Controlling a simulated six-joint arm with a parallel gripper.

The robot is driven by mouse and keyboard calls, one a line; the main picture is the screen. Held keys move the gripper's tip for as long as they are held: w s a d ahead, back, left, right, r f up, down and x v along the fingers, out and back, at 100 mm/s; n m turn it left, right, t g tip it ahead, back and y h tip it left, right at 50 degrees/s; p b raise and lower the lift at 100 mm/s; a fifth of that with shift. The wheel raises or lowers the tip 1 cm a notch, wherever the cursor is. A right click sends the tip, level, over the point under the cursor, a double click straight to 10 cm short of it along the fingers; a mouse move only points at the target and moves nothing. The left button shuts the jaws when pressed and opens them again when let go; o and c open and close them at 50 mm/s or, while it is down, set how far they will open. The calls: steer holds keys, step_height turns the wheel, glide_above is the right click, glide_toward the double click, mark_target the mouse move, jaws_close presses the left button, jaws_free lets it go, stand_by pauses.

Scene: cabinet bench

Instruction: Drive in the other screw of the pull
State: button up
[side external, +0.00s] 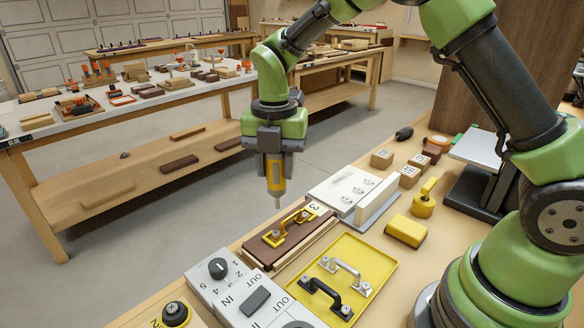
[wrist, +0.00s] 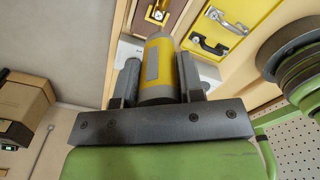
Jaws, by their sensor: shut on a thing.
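My gripper (side external: 274,150) is shut on a yellow-and-grey power screwdriver (side external: 275,178), held upright with its bit pointing down. The bit's tip appears above the bench, near the far end of a dark brown board (side external: 262,247). A yellow pull (side external: 288,228) lies on that board, with a screw at each end; how deep each screw sits is too small to tell. In the wrist view the screwdriver (wrist: 159,70) sits between the jaws. Part of the board with one pull end (wrist: 157,12) shows beyond it; the bit is hidden there.
A yellow tray (side external: 374,255) with a silver pull (side external: 341,268) and a black pull (side external: 325,295) lies right of the board. A grey control panel (side external: 219,291) with a knob stands in front. A white screw plate (side external: 345,186), yellow block (side external: 406,231) and wooden cubes (side external: 382,159) are behind.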

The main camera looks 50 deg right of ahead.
mark_target(274, 193)
steer(key=shift+a+f, duration=0.15)
steer(key=shift+a, duration=0.25)
steer(key=shift+s+f, duration=0.1)
steer(key=shift+f, duration=2.2)
steer(key=shift+f, duration=0.7)
stand_by(0.8)
steer(key=shift+r, duration=3.05)
